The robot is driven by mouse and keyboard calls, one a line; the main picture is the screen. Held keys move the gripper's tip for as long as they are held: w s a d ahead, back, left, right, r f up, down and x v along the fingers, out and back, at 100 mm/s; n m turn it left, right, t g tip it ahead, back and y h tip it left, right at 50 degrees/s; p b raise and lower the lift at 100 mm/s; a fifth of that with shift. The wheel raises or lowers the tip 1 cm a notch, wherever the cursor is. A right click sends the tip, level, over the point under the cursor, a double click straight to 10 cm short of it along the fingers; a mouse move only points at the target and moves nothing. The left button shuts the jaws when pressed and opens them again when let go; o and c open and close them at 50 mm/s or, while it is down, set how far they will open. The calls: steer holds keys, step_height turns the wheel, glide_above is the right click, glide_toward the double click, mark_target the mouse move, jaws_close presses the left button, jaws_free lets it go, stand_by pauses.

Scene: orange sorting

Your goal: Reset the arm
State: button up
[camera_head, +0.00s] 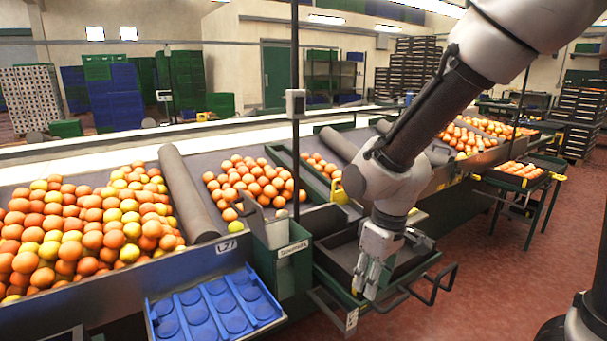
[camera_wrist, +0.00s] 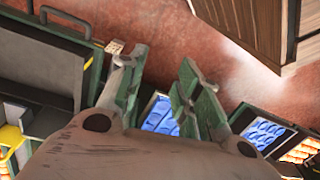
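My gripper (camera_head: 367,282) hangs at the end of my arm, in front of the green-framed dark tray stand (camera_head: 330,262) at the right of the blue tray. In the wrist view the two green-grey fingers of my gripper (camera_wrist: 158,78) are apart with nothing held between them. The arm comes down from the upper right of the head view, bent at the elbow. It hides part of the conveyor and of the stand behind it.
Oranges and some yellow fruit (camera_head: 85,228) fill the left sorting bin. More oranges (camera_head: 250,180) lie in the middle bin. An empty blue molded tray (camera_head: 217,308) sits in front. A dark handle (camera_head: 434,287) juts from the stand. Red floor (camera_head: 480,285) is open at right.

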steer(key=s+d+r+m+t, duration=0.1)
steer(key=s+d+r+m, duration=0.1)
steer(key=d+r, duration=0.3)
steer(key=s+d+r+m+t, duration=0.1)
steer(key=s+d+r+m, duration=0.2)
steer(key=d+r, duration=0.3)
steer(key=s+d+r+m+t+h, duration=0.1)
steer(key=s+d+r, duration=0.4)
steer(key=d, duration=0.6)
steer(key=shift+d+r+m+t, duration=0.15)
steer(key=shift+r+m+t, duration=0.3)
steer(key=shift+m, duration=0.75)
